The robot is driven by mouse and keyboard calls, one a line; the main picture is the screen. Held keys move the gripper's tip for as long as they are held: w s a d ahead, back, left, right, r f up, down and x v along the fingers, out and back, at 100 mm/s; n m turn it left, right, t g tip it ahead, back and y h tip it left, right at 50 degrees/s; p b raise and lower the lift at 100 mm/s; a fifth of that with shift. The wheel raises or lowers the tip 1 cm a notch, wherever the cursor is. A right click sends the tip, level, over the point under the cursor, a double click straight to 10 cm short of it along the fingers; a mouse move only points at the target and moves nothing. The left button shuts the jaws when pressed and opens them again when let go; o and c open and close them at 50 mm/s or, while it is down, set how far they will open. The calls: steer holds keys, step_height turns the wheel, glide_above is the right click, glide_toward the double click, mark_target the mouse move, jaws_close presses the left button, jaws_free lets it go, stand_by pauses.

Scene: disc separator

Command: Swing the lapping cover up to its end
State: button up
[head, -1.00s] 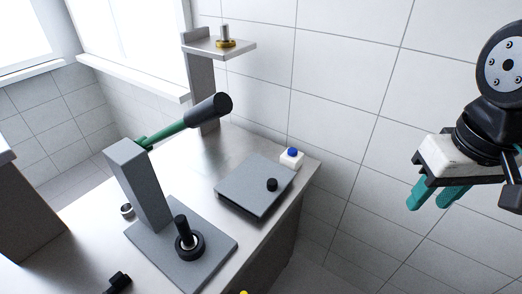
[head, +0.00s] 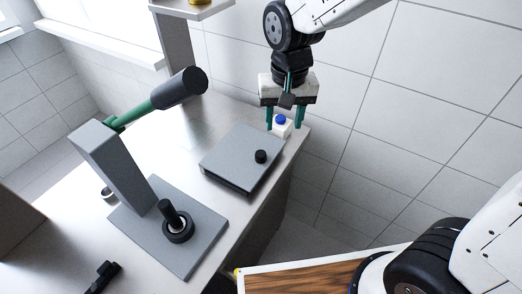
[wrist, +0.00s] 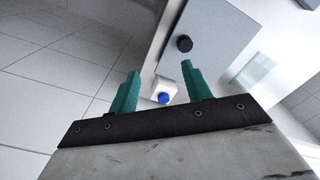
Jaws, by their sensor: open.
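The lapping cover looks to be the flat grey plate (head: 240,157) with a small black knob (head: 261,156), lying flat on the bench. In the wrist view the grey plate (wrist: 212,40) and its black knob (wrist: 184,43) are ahead of the fingers. My gripper (head: 285,118) is open with teal fingers pointing down, above the plate's far right side, apart from the knob. In the wrist view my gripper (wrist: 162,88) has nothing between its fingertips. A small white bottle with a blue cap (head: 281,124) stands behind the plate, close to the fingers.
A grey lever press (head: 118,165) with a green arm and black grip (head: 180,88) stands left of the plate. A black post in a ring (head: 175,222) is on its base. A shelf (head: 195,10) hangs above. A wood-topped surface (head: 300,279) lies at the front right.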

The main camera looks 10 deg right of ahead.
glide_above(261, 153)
step_height(261, 153, down, 5)
steer(key=shift+r, duration=0.1)
step_height(261, 153, down, 8)
steer(key=shift+r, duration=0.1)
jaws_close()
